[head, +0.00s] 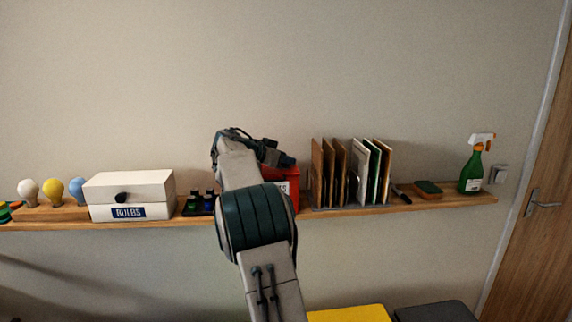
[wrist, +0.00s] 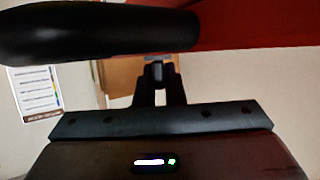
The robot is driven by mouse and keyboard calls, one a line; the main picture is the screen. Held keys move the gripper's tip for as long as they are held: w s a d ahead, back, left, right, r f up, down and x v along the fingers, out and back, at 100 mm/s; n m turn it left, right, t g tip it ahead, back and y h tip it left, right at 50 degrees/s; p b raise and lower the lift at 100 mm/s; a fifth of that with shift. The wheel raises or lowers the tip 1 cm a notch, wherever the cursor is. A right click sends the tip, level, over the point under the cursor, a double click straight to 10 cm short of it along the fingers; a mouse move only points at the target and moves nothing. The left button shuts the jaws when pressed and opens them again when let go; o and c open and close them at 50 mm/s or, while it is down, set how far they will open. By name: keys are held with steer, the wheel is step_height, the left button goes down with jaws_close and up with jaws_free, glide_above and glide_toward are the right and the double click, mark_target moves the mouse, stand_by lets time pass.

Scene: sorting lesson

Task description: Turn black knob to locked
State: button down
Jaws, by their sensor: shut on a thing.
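The red box (head: 293,183) stands on the shelf, partly hidden behind my arm, with a white label on its front. My gripper (head: 285,160) is at the top of the box. In the wrist view my gripper's fingers (wrist: 158,68) are close together and shut at a dark rounded piece, which I take to be the black knob (wrist: 85,32). The red surface (wrist: 265,22) lies beside it. The knob is hidden in the head view, and its marks and turn angle do not show.
The shelf (head: 330,212) also holds a white BULBS box (head: 130,190) with a black knob, several bulbs (head: 53,190), upright folders (head: 350,172), a sponge (head: 428,188) and a green spray bottle (head: 474,170). A yellow seat-like top (head: 350,313) is below.

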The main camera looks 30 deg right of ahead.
steer(key=t+b, duration=0.1)
steer(key=b, duration=0.1)
steer(key=n+t+b, duration=0.1)
steer(key=b, duration=0.1)
steer(key=shift+f+n, duration=0.3)
steer(key=shift+f, duration=0.05)
steer(key=shift+n+t+y+b, duration=0.4)
steer(key=shift+n+t+b, duration=0.3)
steer(key=shift+b, duration=0.5)
steer(key=shift+s+r+n+t+y+b, duration=0.15)
steer(key=shift+n+t+y+b, duration=0.35)
steer(key=shift+n+t+b, duration=0.3)
steer(key=shift+r+n+t+y, duration=0.25)
steer(key=shift+n+t+y, duration=0.35)
steer(key=shift+n+t, duration=0.35)
steer(key=shift+r+n+t+y+p, duration=0.2)
steer(key=shift+n+t+y+p, duration=0.25)
steer(key=shift+n+t+y, duration=0.15)
steer(key=n+t+y+p, duration=0.1)
steer(key=p, duration=0.2)
steer(key=shift+n+y, duration=0.3)
steer(key=shift+n, duration=0.05)
steer(key=n+y+p, duration=0.1)
steer(key=p, duration=0.2)
steer(key=shift+d+t, duration=0.1)
steer(key=shift+t, duration=0.25)
steer(key=shift+f+n+t+y+p, duration=0.3)
steer(key=shift+n+y+p, duration=0.2)
steer(key=shift+p, duration=0.9)
